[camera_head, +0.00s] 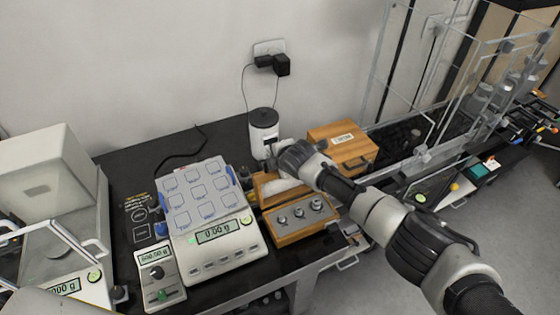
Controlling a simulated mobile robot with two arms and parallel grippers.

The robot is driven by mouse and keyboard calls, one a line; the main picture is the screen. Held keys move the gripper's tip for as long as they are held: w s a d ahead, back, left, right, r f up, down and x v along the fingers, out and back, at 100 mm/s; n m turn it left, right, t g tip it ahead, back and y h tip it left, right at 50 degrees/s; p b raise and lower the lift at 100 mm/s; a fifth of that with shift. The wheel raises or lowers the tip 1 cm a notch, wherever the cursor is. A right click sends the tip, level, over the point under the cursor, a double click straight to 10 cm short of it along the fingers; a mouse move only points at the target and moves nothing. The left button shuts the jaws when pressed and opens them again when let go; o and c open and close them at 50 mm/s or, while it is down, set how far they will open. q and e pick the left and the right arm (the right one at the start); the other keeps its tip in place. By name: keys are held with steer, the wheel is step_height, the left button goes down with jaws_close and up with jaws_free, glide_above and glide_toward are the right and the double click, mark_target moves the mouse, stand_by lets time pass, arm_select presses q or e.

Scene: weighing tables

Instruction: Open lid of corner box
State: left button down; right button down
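A wooden box (285,237) stands near the table's right front edge, with several metal weights in its tray. A raised wooden panel (264,189), which looks like its lid, stands at its back. A second wooden box (352,154), closed and with a white label, sits behind it towards the table's right side. My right arm comes in from the right. Its gripper (283,186) is at the raised panel, just left of the closed box. Its fingers are largely hidden, and I cannot tell whether they touch the panel. My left gripper is not in view.
A balance (218,237) with blue-edged trays on top stands left of the open box. A small meter (160,277) is beside it. A white cylinder (263,130) stands near the wall. A glass enclosure (425,100) is at the right, and another instrument (45,170) at the left.

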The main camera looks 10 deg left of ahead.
stand_by(0.3)
steer(key=c, duration=1.2)
jaws_free()
steer(key=shift+f, duration=0.1)
steer(key=shift+s, duration=0.1)
steer(key=shift+s+d+r, duration=0.25)
steer(key=shift+r, duration=0.1)
steer(key=v, duration=1)
steer(key=shift+w+a+r, duration=0.1)
